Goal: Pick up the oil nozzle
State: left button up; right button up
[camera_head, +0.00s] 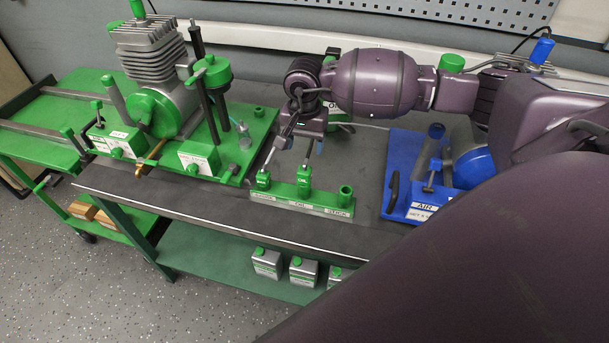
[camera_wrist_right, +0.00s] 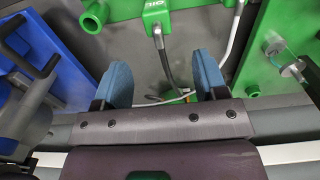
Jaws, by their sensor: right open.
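The oil nozzle (camera_head: 304,180) is a green piece marked OIL with a grey stem, standing in the middle of the green rack (camera_head: 333,208) at the bench's front edge. In the right wrist view the oil nozzle (camera_wrist_right: 153,12) is at the top centre, with its dark hose running down between the fingers. My right gripper (camera_head: 308,128) is just above and behind the nozzle. In the right wrist view the right gripper (camera_wrist_right: 163,70) has its two blue fingers apart, one on each side of the hose, with nothing clamped. My left gripper is out of view.
A second green nozzle (camera_head: 263,180) stands left of the oil nozzle. The rack's right socket (camera_head: 346,192) is empty. A green engine stand (camera_head: 240,172) is on the left and a blue stand (camera_head: 400,200) on the right. Small cans (camera_head: 267,262) sit on the shelf below.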

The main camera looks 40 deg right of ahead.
aim_at(305, 163)
notch_tip(305, 163, down, 10)
jog(key=shift+s+r+p, duration=0.15)
jog(key=shift+r+p, duration=0.1)
jog(key=shift+p, duration=0.3)
jog(key=shift+c, duration=0.3)
jog(key=c, duration=1)
